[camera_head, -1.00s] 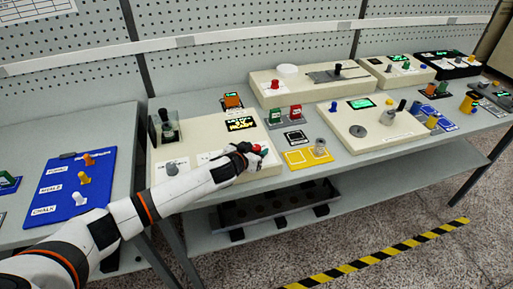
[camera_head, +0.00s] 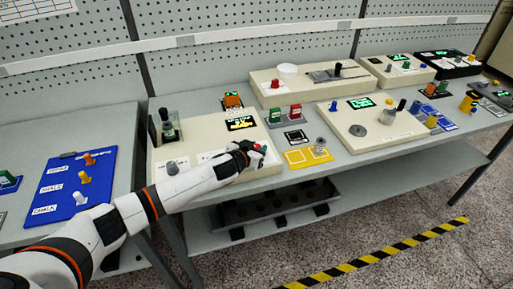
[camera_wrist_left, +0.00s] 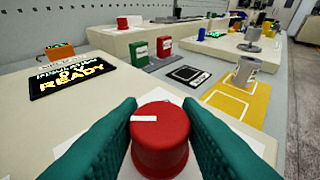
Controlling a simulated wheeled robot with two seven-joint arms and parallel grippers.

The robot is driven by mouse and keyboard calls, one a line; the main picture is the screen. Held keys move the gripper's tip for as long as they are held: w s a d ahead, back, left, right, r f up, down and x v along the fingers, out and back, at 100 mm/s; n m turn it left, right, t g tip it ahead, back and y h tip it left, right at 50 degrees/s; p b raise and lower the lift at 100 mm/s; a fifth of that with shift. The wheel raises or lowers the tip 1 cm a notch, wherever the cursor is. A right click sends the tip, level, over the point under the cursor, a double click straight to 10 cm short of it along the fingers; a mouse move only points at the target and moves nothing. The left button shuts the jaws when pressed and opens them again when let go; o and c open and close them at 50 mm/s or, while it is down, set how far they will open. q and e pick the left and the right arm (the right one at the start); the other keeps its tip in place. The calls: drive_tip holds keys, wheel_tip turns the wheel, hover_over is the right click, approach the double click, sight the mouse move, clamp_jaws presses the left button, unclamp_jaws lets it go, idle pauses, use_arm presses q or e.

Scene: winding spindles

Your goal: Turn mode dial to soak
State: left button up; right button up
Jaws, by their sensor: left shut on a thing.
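The red mode dial (camera_wrist_left: 160,140) stands on the cream control box, with a white pointer mark on its top aimed to the left in the left wrist view. My left gripper (camera_head: 255,151) is at the box's front right corner in the head view. Its two green fingers press on both sides of the dial, shut on it. The box's display (camera_wrist_left: 70,75) shows several lines of lit text; the last reads READY. The dial's mode labels are hidden or too small to read. My right gripper is not in view.
Green and red blocks (camera_head: 285,113) stand behind the dial. A yellow mat (camera_head: 300,159) with a metal cylinder (camera_head: 320,145) lies to the right. A blue board (camera_head: 75,187) is at left.

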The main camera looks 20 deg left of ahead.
use_arm(q)
drive_tip(key=shift+a+r+m+g+h+p, duration=0.1)
drive_tip(key=shift+m+g+h+p, duration=0.05)
drive_tip(key=shift+m+h+p, duration=0.4)
drive_tip(key=shift+a+r+m+g+h+p, duration=0.1)
drive_tip(key=shift+m+g+h+p, duration=0.05)
drive_tip(key=shift+m+h+p, duration=0.35)
drive_tip(key=shift+w+m+g+h+p, duration=0.1)
drive_tip(key=shift+m+g+h+p, duration=0.3)
drive_tip(key=shift+m+h, duration=0.55)
drive_tip(key=shift+h, duration=0.2)
drive_tip(key=m+g+h+b, duration=0.2)
drive_tip(key=shift+d+f+m, duration=0.1)
drive_tip(key=shift+f+m, duration=0.15)
drive_tip(key=shift+m, duration=0.05)
drive_tip(key=shift+m+g+h+b, duration=1)
drive_tip(key=shift+r, duration=0.1)
drive_tip(key=o, duration=0.9)
drive_tip(key=shift+o, duration=0.2)
